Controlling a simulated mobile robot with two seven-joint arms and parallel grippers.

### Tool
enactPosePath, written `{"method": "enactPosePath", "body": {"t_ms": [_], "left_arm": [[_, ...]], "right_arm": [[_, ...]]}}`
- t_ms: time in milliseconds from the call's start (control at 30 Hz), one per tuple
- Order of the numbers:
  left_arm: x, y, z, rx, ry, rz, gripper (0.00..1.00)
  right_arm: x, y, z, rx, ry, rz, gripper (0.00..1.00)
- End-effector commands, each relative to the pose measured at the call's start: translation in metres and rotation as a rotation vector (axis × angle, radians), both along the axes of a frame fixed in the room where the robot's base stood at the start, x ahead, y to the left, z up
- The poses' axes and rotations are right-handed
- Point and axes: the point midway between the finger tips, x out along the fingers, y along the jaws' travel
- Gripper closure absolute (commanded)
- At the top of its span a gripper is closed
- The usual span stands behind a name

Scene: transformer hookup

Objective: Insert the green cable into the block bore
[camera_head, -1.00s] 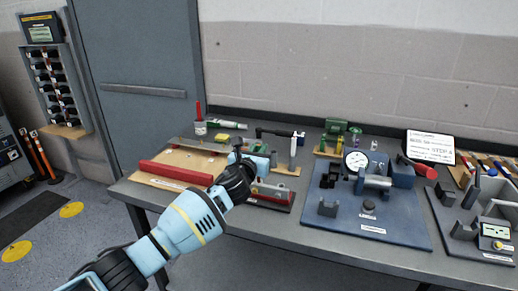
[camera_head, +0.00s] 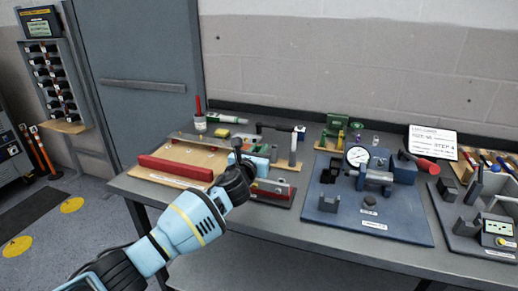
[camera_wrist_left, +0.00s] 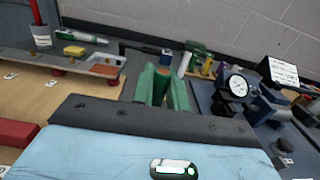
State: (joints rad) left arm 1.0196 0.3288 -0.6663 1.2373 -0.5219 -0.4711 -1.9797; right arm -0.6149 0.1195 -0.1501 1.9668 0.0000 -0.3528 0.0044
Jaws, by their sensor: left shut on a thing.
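My left gripper (camera_head: 258,149) reaches from the lower left over the left part of the bench, its fingers pointing away from me. In the left wrist view its light-blue hand fills the bottom. Beyond the dark edge, my left gripper (camera_wrist_left: 163,88) is shut on a green piece with a brownish end (camera_wrist_left: 164,69), which appears to be the green cable. Its grip is partly hidden behind the hand. A low red-and-grey fixture (camera_head: 271,190) lies just right of my wrist. I cannot make out the block bore. My right gripper is out of view.
A wooden board with a red bar (camera_head: 175,167) lies left of the hand. A grey post (camera_head: 293,151) stands close on the right. A blue plate (camera_head: 325,222) with a dial gauge (camera_head: 357,156) is farther right. The bench's front strip is mostly clear.

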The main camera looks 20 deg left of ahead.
Motion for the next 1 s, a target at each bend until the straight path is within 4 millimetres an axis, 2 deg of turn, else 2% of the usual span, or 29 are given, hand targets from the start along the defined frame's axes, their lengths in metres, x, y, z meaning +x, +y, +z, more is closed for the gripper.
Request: {"method": "enactPosePath", "body": {"t_ms": [367, 400, 567, 833, 1000], "left_arm": [[0.0000, -0.0002, -0.0043, -0.001, -0.001, -0.001, 1.00], [0.0000, -0.0002, -0.0042, -0.001, -0.001, -0.001, 0.80], [0.0000, -0.0002, -0.0043, 0.000, -0.001, 0.000, 0.60], [-0.0001, -0.0001, -0.0047, 0.000, 0.000, 0.000, 0.60], [0.0000, -0.0002, 0.0018, 0.001, -0.002, 0.000, 0.60]], "right_arm": [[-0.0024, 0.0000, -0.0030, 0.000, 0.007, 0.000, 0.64], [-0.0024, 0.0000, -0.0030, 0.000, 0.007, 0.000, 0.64], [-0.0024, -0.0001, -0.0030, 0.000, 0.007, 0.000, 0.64], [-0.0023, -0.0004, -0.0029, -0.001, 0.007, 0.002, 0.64], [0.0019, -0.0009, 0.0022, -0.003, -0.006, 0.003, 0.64]]}}
